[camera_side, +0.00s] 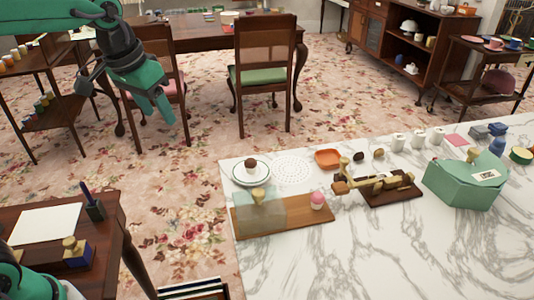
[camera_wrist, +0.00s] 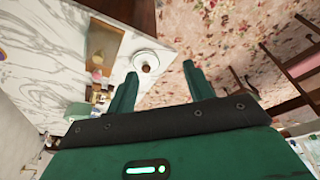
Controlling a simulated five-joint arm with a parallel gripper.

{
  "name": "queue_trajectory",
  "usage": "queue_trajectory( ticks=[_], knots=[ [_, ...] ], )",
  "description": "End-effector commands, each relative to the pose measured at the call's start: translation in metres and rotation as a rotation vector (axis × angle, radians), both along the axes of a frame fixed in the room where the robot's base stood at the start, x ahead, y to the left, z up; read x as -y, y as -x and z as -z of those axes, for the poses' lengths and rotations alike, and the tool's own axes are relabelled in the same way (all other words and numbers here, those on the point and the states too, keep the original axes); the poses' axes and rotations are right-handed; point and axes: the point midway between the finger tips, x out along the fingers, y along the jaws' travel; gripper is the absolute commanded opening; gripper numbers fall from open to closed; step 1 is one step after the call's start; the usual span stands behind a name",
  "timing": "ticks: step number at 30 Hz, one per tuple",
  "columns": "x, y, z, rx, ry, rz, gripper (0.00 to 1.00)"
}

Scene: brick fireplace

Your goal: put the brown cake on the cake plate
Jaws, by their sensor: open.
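A small brown cake (camera_side: 251,163) sits on a round white plate with a dark rim (camera_side: 238,177), at the left back of the marble table. In the wrist view the brown cake (camera_wrist: 146,68) and the white plate (camera_wrist: 138,57) show just beyond my fingers. My gripper (camera_side: 160,112) is high at upper left in the side view, away from the table and above the carpet. In the wrist view my gripper (camera_wrist: 160,72) has its two green fingers apart with nothing between them.
A pink-topped cupcake (camera_side: 317,199) stands on a wooden board (camera_side: 300,217) beside a clear cover with a brass knob (camera_side: 259,195). An orange dish (camera_side: 328,158), a brass device (camera_side: 385,184) and a green box (camera_side: 463,183) stand to the right. The front marble (camera_side: 350,260) is clear.

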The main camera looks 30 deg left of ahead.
Motion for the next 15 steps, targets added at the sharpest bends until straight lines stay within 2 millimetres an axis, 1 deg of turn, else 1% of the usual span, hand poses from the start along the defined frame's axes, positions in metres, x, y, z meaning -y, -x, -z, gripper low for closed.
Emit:
queue_trajectory(
  ticks=[1, 7, 15],
  knots=[
    [-0.004, 0.013, -0.001, 0.017, 0.0, -0.006, 0.52],
    [-0.016, 0.057, 0.006, 0.077, 0.0, -0.018, 0.52],
    [-0.028, 0.112, 0.028, 0.154, -0.005, -0.035, 0.52]
  ],
)
